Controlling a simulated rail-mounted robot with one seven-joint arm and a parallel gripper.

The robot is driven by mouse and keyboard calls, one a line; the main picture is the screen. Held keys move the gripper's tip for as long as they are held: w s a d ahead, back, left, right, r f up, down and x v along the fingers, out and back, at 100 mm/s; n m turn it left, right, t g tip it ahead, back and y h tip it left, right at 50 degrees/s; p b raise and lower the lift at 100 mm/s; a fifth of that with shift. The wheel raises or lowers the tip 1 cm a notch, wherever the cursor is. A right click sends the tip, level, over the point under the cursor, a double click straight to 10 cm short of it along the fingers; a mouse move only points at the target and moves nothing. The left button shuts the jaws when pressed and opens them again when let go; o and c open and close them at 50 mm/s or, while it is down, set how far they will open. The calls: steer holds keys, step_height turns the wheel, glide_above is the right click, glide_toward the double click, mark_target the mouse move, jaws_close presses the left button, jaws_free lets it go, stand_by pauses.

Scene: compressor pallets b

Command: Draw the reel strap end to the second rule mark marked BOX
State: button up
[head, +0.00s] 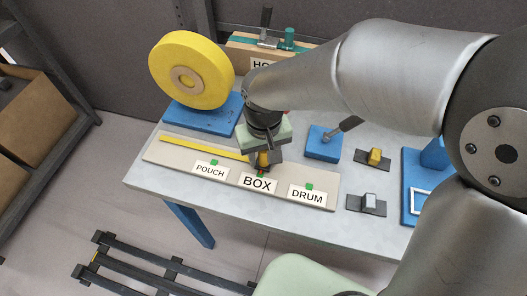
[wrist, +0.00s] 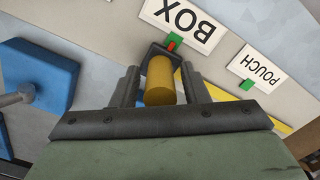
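A yellow reel (head: 180,62) stands on a blue base. Its flat yellow strap (head: 200,147) runs right along the pale rule board to below my gripper (head: 262,160). In the wrist view, my gripper's fingers (wrist: 161,75) stand on both sides of a yellow cylindrical knob (wrist: 160,82) at the strap end. Whether they press on it is unclear. A dark piece with a red pointer (wrist: 171,44) lies beyond the knob, at the BOX label (wrist: 180,22). The BOX label (head: 257,183) also shows in the head view, between POUCH (head: 210,170) and DRUM (head: 307,195).
Right of the board are a blue block (head: 323,147) with a grey handle, a yellow piece (head: 375,155) and a pale piece (head: 370,201) on dark plates. A labelled brown box (head: 244,50) stands behind. A dark pallet (head: 150,265) lies on the floor.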

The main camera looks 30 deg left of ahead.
steer(key=shift+r, duration=0.1)
step_height(320, 180, up, 17)
steer(key=shift+r, duration=0.15)
stand_by(0.5)
stand_by(0.4)
steer(key=w+d+f+m+p, duration=0.1)
steer(key=w+d+f+m, duration=0.15)
steer(key=d, duration=0.75)
steer(key=w+d+f+m, duration=0.2)
steer(key=d+f, duration=0.1)
steer(key=d, duration=0.7)
steer(key=s+d+f+m, duration=0.2)
steer(key=s+d, duration=0.1)
steer(key=d, duration=0.3)
steer(key=s+d+f+m, duration=0.2)
steer(key=s+d+f, duration=0.1)
steer(key=d, duration=0.3)
steer(key=shift+s+d+f, duration=0.15)
steer(key=shift+s+d, duration=0.05)
steer(key=shift+s, duration=0.05)
stand_by(0.3)
